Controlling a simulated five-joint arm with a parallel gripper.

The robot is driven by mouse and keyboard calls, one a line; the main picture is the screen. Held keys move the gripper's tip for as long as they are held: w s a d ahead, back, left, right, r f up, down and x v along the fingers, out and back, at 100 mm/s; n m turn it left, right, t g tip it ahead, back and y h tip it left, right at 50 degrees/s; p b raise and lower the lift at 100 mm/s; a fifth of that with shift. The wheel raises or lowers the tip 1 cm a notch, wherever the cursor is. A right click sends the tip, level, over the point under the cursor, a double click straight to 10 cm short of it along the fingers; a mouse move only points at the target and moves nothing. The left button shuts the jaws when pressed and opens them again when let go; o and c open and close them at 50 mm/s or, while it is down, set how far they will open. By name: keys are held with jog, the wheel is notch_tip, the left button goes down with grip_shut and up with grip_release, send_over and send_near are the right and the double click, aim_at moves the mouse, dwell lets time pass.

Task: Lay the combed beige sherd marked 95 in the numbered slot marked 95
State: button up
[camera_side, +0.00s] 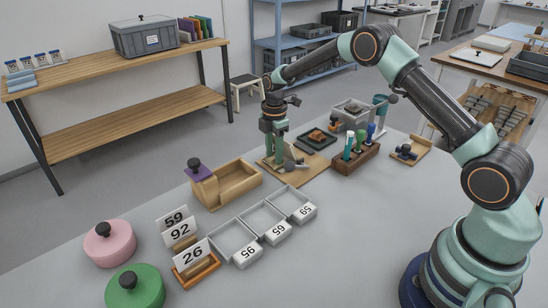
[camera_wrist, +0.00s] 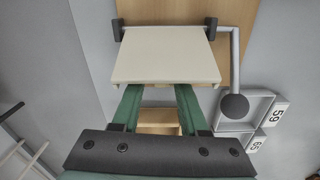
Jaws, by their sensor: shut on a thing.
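My gripper (camera_side: 274,146) is over the wooden board at the back of the table, pointing down. The plate covers the jaw tips, so the grip itself is hidden. No combing or number shows on the plate. The numbered slots are a row of shallow grey trays. The nearest one, the slot marked 95 (camera_side: 246,255), looks empty. The labels 59 (camera_wrist: 280,112) and 65 (camera_wrist: 257,143) show on the other two.
A wooden box (camera_side: 238,184) stands left of the slots. Cards 59, 92 and 26 (camera_side: 192,252) stand by the nearest slot. A pink jar (camera_side: 110,245) and green jar (camera_side: 135,290) are front left. A tool block (camera_side: 356,157) stands right of the board (camera_side: 318,172).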

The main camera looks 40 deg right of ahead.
aim_at(274, 158)
jog(key=shift+s+f, duration=0.25)
jog(key=shift+f, duration=0.2)
grip_shut()
jog(key=shift+w+r, duration=0.1)
jog(key=shift+r, duration=3.1)
